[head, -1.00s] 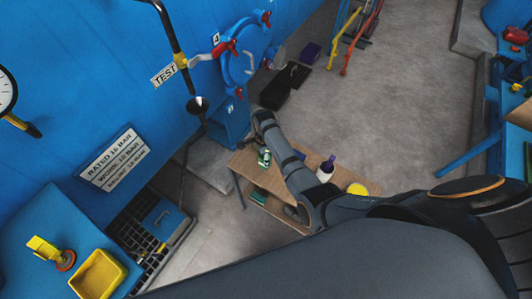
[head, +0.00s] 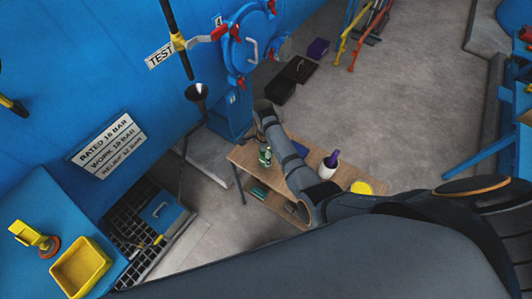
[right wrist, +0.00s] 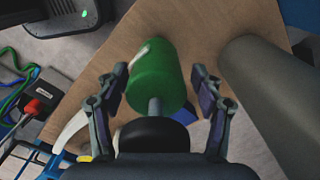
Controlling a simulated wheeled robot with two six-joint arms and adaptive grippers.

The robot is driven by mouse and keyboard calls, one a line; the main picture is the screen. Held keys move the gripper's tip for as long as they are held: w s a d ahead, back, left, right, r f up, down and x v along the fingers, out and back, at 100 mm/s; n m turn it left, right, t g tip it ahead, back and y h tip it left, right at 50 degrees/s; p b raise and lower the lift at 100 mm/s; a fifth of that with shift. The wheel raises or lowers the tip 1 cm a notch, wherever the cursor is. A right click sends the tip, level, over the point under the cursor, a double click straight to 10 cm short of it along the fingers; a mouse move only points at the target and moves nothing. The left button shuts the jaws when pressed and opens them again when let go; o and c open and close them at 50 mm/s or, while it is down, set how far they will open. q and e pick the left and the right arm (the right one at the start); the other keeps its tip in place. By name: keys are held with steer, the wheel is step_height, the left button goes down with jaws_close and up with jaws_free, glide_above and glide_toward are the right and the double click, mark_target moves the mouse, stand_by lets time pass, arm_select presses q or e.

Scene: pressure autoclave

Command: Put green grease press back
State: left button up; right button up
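The green grease press (right wrist: 155,80) is a green cylinder with a grey rod and a dark round part, in the right wrist view. It also shows small in the head view on the wooden table (head: 328,168), beside my right arm. My right gripper (right wrist: 160,76) has one finger on each side of the press, with a narrow gap visible on both sides. The gripper looks open. In the head view the right fingers are too small and hidden to make out. My left gripper is not in view.
A white pot with a purple item (head: 329,168) and a yellow round object (head: 361,188) are on the same table. A yellow bin (head: 80,268) sits on the blue surface at lower left. A black case (head: 292,78) lies on the floor beyond.

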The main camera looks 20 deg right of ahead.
steer(key=shift+r, duration=0.3)
step_height(320, 180, up, 7)
steer(key=p, duration=0.7)
step_height(320, 180, up, 5)
steer(key=shift+f+b, duration=0.1)
steer(key=shift+b, duration=0.25)
